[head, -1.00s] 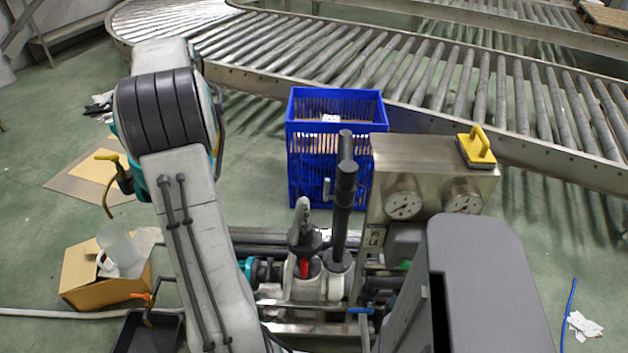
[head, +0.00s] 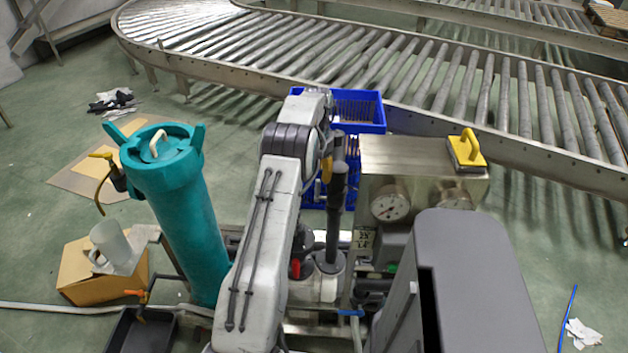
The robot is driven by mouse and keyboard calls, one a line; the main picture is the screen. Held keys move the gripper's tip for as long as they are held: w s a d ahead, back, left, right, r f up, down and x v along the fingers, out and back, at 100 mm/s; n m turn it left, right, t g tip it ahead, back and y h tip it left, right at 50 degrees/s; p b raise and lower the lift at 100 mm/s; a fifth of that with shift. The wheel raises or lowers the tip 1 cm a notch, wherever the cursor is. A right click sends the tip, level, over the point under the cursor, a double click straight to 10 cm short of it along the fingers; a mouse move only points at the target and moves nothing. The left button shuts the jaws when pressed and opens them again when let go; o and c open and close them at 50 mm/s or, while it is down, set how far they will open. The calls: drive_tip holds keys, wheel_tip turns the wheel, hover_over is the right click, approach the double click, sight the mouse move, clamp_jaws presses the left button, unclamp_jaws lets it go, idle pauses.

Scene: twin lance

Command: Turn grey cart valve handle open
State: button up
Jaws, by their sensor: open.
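The grey steel cart stands in front of me with its metal box (head: 410,158) and two gauges. On its pipework, a red part (head: 296,268) shows beside my arm, at the foot of a dark fitting (head: 302,242). The upright grey handle on that fitting is mostly or wholly hidden behind my arm. A blue lever (head: 351,312) sits lower on the cart. I cannot tell which way the valve is set. My gripper is hidden beyond my arm's raised joint. A small yellow-orange piece (head: 326,169) shows there, but I cannot tell what it belongs to.
Close right of my arm rises a dark vertical pipe (head: 337,215). A teal cylinder (head: 180,215) stands left. A blue crate (head: 357,112) is behind, before the roller conveyor (head: 440,80). A yellow-handled block (head: 467,150) lies on the box. Cardboard box (head: 85,275) is left.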

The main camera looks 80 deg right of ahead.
sight(317, 182)
drive_tip(key=shift+d+f+p, duration=0.1)
drive_tip(key=shift+f+p, duration=0.2)
drive_tip(key=shift+f, duration=1.8)
clamp_jaws()
